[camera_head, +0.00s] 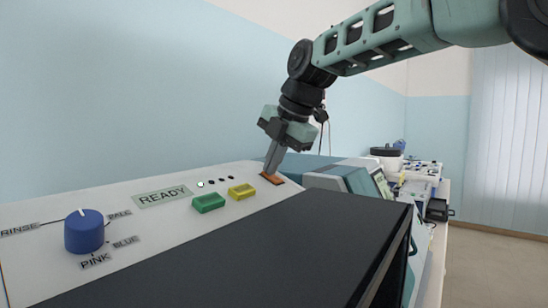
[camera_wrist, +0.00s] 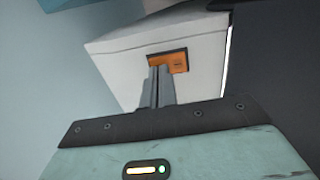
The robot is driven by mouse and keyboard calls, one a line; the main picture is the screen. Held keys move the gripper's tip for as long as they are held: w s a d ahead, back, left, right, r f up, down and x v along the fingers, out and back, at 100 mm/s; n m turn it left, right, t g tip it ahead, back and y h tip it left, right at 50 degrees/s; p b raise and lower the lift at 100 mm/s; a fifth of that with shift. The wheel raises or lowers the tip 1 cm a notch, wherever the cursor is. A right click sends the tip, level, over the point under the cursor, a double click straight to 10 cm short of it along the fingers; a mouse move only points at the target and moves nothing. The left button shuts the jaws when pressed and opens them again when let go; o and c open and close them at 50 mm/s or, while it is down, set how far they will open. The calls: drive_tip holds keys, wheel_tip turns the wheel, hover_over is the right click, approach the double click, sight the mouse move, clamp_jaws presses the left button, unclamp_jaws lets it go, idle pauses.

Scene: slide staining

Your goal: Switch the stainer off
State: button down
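The stainer's white top panel (camera_head: 110,200) runs across the lower left of the head view. Its orange rocker switch (camera_head: 272,179) sits at the panel's right end, and it also shows in the wrist view (camera_wrist: 175,61). My gripper (camera_head: 270,172) points down at the switch, with its fingertips at or just above the orange face. In the wrist view the fingers lie side by side with no clear gap, and they cover the switch's lower left part. I cannot tell whether they touch it. The display (camera_head: 162,197) reads READY and one small lamp (camera_head: 200,184) is lit white.
A green button (camera_head: 208,203) and a yellow button (camera_head: 242,191) lie left of the switch. A blue knob (camera_head: 84,231) stands at the far left among colour labels. A dark cover (camera_head: 240,262) fills the front. Other bench devices (camera_head: 370,182) stand close behind on the right.

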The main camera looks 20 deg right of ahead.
drive_tip(key=shift+f, duration=0.35)
drive_tip(key=shift+s+d+f+b, duration=0.15)
drive_tip(key=shift+s+f+b, duration=0.15)
drive_tip(key=shift+b, duration=0.1)
drive_tip(key=shift+s+d+g, duration=0.2)
drive_tip(key=shift+s+g, duration=0.1)
drive_tip(key=shift+r, duration=0.1)
